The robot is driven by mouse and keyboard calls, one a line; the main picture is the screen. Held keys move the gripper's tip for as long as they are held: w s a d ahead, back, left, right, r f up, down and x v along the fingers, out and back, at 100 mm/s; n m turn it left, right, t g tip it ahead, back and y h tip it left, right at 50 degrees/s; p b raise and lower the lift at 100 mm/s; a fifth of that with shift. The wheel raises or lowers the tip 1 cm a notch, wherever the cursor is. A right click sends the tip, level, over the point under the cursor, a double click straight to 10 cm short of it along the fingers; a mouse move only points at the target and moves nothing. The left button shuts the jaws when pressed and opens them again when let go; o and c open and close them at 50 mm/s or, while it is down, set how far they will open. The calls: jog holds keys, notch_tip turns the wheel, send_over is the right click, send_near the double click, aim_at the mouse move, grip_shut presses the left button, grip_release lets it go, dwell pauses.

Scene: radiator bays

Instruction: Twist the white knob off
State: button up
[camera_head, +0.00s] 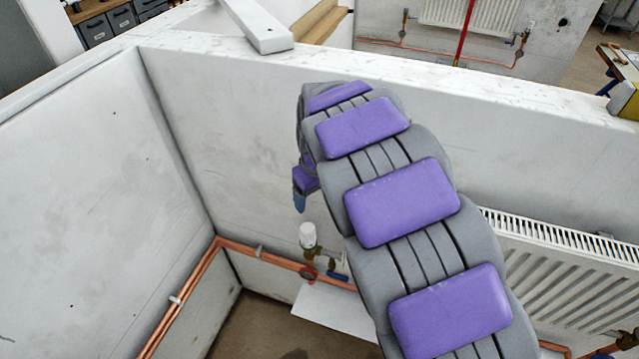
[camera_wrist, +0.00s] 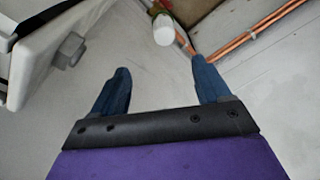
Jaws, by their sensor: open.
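The white knob (camera_head: 308,235) is a ribbed cap on a brass valve by the copper pipes, low in the bay's corner. In the wrist view the white knob (camera_wrist: 164,32) lies beyond my fingertips, near the middle of the gap between them. My gripper (camera_wrist: 162,78) is open, with two blue fingers spread apart and nothing between them. In the head view my gripper (camera_head: 300,200) is above the knob, apart from it, and partly hidden by my arm.
Copper pipes (camera_head: 262,255) run along both walls. A white radiator (camera_head: 570,270) hangs to the right; its end shows in the wrist view (camera_wrist: 35,60). Below the valve are a red round part (camera_head: 308,273) and a white sheet (camera_head: 335,308). The left wall (camera_head: 90,180) is bare.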

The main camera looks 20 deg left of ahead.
jog(key=b, duration=0.1)
send_over(308, 228)
jog(key=f, duration=0.5)
jog(key=shift+s+a+f, duration=0.1)
jog(key=shift+s+a, duration=0.05)
jog(key=shift+s, duration=0.15)
jog(key=f, duration=0.2)
jog(key=f+b, duration=0.1)
jog(key=f, duration=0.1)
jog(key=d+f, duration=0.1)
jog(key=f, duration=0.2)
jog(key=shift+w, duration=0.25)
jog(key=f, duration=0.1)
jog(key=a+f+b, duration=0.1)
jog(key=f, duration=0.3)
jog(key=shift+w+a, duration=0.2)
jog(key=shift+a, duration=0.2)
jog(key=shift+d, duration=0.55)
jog(key=shift+a+f, duration=0.15)
jog(key=shift+a, duration=0.25)
jog(key=c, duration=0.7)
jog(key=shift+d, duration=0.1)
jog(key=c, duration=0.4)
jog(key=shift+c, duration=0.2)
jog(key=shift+d+f, duration=0.1)
